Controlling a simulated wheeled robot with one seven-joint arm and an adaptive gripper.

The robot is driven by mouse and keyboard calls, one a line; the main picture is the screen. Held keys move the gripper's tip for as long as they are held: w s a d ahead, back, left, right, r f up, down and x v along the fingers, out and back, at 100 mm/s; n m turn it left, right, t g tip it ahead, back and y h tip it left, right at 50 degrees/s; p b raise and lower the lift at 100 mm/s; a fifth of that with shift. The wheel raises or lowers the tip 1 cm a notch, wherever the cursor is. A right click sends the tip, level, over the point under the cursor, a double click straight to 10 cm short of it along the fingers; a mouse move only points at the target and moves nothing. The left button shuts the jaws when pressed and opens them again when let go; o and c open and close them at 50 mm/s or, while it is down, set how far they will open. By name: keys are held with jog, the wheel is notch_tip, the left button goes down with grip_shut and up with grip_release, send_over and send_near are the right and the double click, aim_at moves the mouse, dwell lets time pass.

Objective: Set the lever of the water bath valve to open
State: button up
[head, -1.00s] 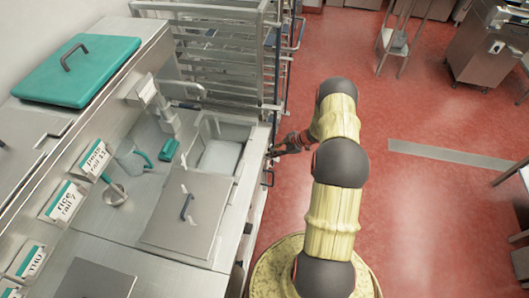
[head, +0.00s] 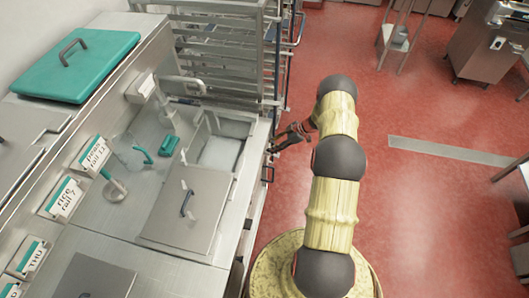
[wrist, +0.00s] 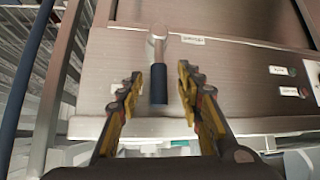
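A lever with a metal top and a dark blue grip (wrist: 158,85) hangs straight down on a steel panel in the wrist view. My gripper (wrist: 160,76) is open, its two fingers on either side of the blue grip, with gaps visible on both sides. I cannot tell how far in front of the grip the fingertips are. In the head view my gripper (head: 291,136) is at the front side of the steel counter, beside the basin. The lever cannot be made out clearly there.
A small label (wrist: 193,40) is right of the lever, with switches (wrist: 290,91) farther right. A blue upright rail (wrist: 27,75) stands at left. The counter has a lidded steel basin (head: 187,205); a rack (head: 225,50) stands behind.

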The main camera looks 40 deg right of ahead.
jog(key=p+v, duration=0.2)
jog(key=v, duration=0.4)
jog(key=shift+r, duration=0.2)
jog(key=shift+s+d, duration=0.15)
